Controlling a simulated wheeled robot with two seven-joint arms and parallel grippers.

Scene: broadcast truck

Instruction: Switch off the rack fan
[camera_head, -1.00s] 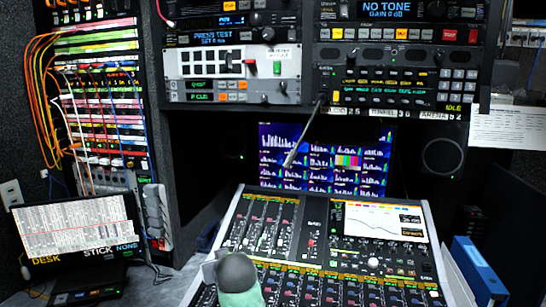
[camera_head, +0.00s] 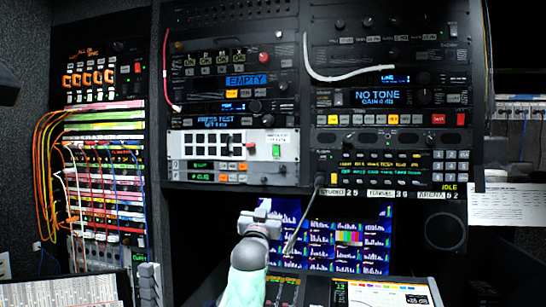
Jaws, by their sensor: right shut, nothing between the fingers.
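A white panel (camera_head: 183,145) with a block of black square openings sits in the left rack bay. A red switch (camera_head: 251,148) and a lit green rocker switch (camera_head: 276,151) are on its right part, under a small label too small to read. I cannot tell for sure which switch belongs to the fan. My right gripper (camera_head: 264,208) is shut and empty. It is below the panel and apart from it, in front of the left edge of the multi-view screen. My left gripper is not in view.
The sound desk (camera_head: 385,291) fills the lower middle. The multi-view screen (camera_head: 362,240) stands behind it. A patch bay with looped orange cables (camera_head: 42,150) is at left. A thin gooseneck rod (camera_head: 303,228) rises just right of my gripper. White and red cables hang across the upper racks.

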